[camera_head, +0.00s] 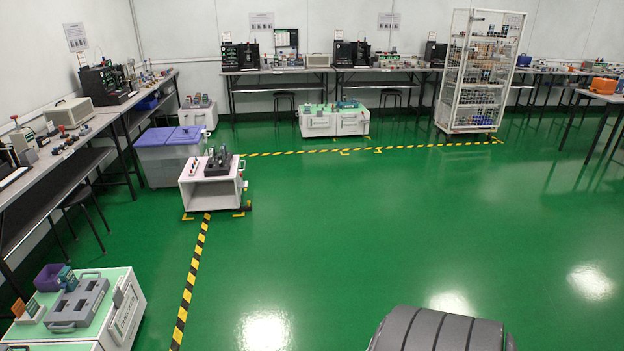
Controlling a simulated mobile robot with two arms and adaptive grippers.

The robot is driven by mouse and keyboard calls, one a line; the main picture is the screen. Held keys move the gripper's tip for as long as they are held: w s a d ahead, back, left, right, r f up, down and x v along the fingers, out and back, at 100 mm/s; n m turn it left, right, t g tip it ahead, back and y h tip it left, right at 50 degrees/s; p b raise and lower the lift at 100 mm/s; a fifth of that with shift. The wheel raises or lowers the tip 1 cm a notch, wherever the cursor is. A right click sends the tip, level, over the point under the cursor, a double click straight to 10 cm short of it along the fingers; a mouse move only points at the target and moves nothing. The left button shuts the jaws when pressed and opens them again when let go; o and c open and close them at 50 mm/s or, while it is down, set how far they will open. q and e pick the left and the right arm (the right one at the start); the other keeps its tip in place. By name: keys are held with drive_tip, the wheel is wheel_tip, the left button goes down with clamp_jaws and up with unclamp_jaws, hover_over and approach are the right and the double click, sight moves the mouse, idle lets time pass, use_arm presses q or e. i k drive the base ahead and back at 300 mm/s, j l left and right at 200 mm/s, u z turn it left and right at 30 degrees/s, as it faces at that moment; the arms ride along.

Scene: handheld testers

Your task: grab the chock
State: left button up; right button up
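I cannot pick out a chock for certain in the head view. A white cart (209,190) at left of centre bears upright dark grey pieces (219,160), too small to identify. At the lower left, a white box with a light green top (122,310) bears a grey piece with handles (78,302), a purple bin (48,277) and a small orange-marked block (30,310). Neither of my grippers shows.
Open green floor (400,220) fills the middle, with yellow-black tape (190,280) at left. Workbenches (60,170) line the left and back walls. A white wire cage (480,75) stands at the back. A dark grey ridged shape at the bottom edge is unclear.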

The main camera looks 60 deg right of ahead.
sight(248, 208)
drive_tip(key=z, duration=1.5)
drive_tip(key=i+l+z, duration=0.1)
drive_tip(key=i, duration=1.2)
drive_tip(key=i+z, duration=0.1)
drive_tip(key=i, duration=1.2)
drive_tip(key=i+z, duration=0.1)
drive_tip(key=i, duration=1.25)
drive_tip(key=i+z, duration=0.4)
drive_tip(key=i, duration=0.9)
drive_tip(key=i+l+u, duration=0.1)
drive_tip(key=i+u, duration=0.35)
drive_tip(key=i+l+u, duration=0.2)
drive_tip(key=u, duration=0.25)
drive_tip(key=i+l+u, duration=0.25)
drive_tip(key=u, duration=0.2)
drive_tip(key=l, duration=0.1)
